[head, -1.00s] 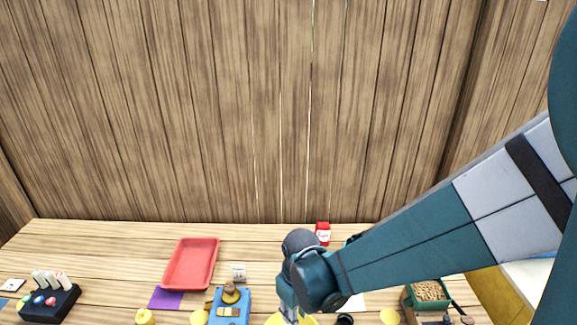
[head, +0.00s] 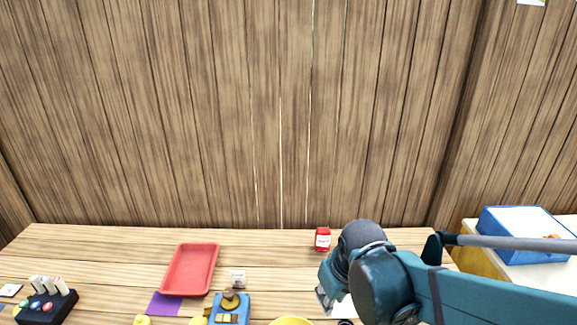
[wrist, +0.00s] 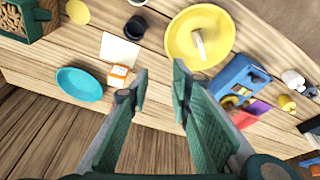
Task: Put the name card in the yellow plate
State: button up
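The yellow plate (wrist: 175,40) lies at the upper middle of the wrist view, and its rim shows at the bottom edge of the head view (head: 291,320). A slim white piece (wrist: 200,46), which looks like the name card, is inside the plate and appears tilted; its face cannot be read. My gripper (wrist: 160,80) is open, with nothing between its fingers, above the table and apart from the plate. In the head view my wrist hides part of the table right of the plate.
A blue scale (wrist: 238,78) stands beside the plate. White paper (wrist: 119,49), a small orange-and-white object (wrist: 120,73), a teal dish (wrist: 80,84) and a dark cup (wrist: 136,26) lie on the other side. A red tray (head: 189,269) and red jar (head: 322,239) stand farther back.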

jog(key=s+d+r+m+t+b, duration=0.1)
jog(key=s+d+r+m+t, duration=0.2)
jog(key=s+d+r, duration=0.4)
jog(key=shift+d+r+m+t+h, duration=0.4)
jog(key=shift+d+r+m, duration=0.55)
jog(key=shift+d, duration=0.8)
